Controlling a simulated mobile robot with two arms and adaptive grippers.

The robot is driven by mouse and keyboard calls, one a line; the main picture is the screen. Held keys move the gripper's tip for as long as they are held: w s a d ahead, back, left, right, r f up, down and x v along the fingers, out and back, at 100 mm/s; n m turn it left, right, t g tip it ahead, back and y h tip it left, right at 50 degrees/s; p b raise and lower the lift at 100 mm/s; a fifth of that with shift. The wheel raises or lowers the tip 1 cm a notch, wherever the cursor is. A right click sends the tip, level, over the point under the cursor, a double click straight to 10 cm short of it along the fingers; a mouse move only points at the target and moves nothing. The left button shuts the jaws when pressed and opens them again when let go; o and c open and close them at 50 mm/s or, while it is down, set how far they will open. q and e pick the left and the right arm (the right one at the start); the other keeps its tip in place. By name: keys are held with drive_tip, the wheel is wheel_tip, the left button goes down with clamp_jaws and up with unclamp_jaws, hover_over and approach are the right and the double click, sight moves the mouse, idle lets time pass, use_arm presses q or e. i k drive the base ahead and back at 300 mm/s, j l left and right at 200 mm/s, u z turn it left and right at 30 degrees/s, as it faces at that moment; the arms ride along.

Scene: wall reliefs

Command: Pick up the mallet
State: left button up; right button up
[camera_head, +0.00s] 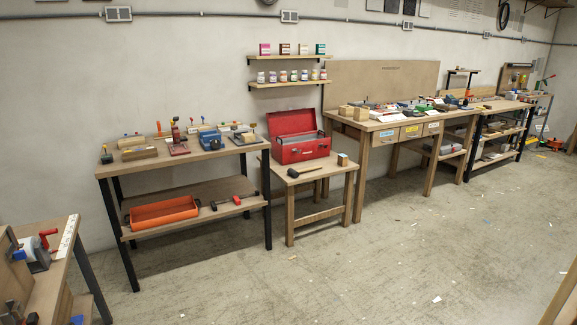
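A mallet (293,173) with a dark head and a light wooden handle lies on the low wooden table (310,180) in the middle. Its head is toward the table's left front, and its handle reaches right. It is in front of an open red toolbox (301,149). Neither of my grippers shows in the head view.
A workbench (180,160) with tools and a lower shelf holding an orange tray (164,212) stands left. A longer workbench (380,124) stands right. The concrete floor (350,260) in front is mostly clear.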

sight(295, 174)
drive_tip(key=i+l+z, duration=0.2)
drive_tip(key=i, duration=0.55)
drive_tip(key=i+j+z, duration=0.15)
drive_tip(key=i, duration=0.6)
drive_tip(key=i+j+z, duration=0.2)
drive_tip(key=i, duration=0.55)
drive_tip(key=i+l+u, duration=0.25)
drive_tip(key=i, duration=0.45)
drive_tip(key=i+l+u, duration=0.25)
drive_tip(key=i, duration=0.4)
drive_tip(key=i+l+u, duration=0.25)
drive_tip(key=i+l, duration=0.3)
drive_tip(key=i, duration=0.05)
